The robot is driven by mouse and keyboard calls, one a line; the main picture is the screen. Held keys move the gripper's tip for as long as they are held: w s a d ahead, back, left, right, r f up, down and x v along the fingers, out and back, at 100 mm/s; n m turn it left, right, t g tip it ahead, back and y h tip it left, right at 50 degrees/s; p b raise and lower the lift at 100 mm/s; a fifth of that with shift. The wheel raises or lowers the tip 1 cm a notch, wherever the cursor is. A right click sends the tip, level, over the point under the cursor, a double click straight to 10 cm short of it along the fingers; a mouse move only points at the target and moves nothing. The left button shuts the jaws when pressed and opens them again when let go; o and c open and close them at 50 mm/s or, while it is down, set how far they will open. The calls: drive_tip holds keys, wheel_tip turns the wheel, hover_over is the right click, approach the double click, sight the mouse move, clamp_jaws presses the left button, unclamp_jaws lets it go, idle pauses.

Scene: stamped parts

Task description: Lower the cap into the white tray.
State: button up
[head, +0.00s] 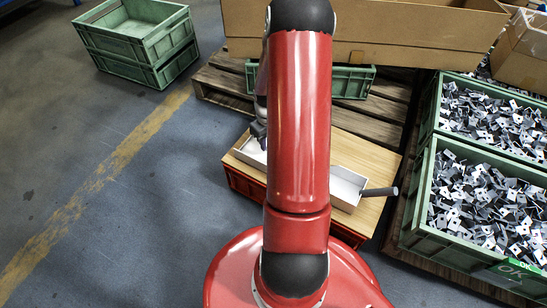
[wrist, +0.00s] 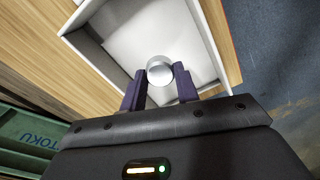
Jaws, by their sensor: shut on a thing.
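The cap (wrist: 159,71), a small round silvery piece, sits between the fingertips of my gripper (wrist: 159,76) in the wrist view. The gripper is shut on it. Behind the cap is the inside of the white tray (wrist: 78,42), an open box with raised walls. Whether the cap touches the tray floor I cannot tell. In the head view the white tray (head: 346,187) lies on a wooden board, its middle hidden by my red arm. My gripper (head: 258,130) shows there only in part, at the tray's left end; the cap is hidden.
A grey rod (head: 380,191) lies at the tray's right end. The wooden board (head: 368,157) rests on a red crate (head: 245,185). Green bins of stamped parts (head: 487,205) stand at right, a cardboard box (head: 390,30) behind.

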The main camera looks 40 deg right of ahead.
drive_tip(key=shift+f+b, duration=1.35)
drive_tip(key=shift+f, duration=0.6)
idle(0.6)
drive_tip(key=o, duration=1)
drive_tip(key=shift+o, duration=0.2)
drive_tip(key=shift+r, duration=0.1)
wheel_tip(320, 180, up, 8)
drive_tip(key=shift+f+p, duration=0.15)
drive_tip(key=shift+p, duration=0.9)
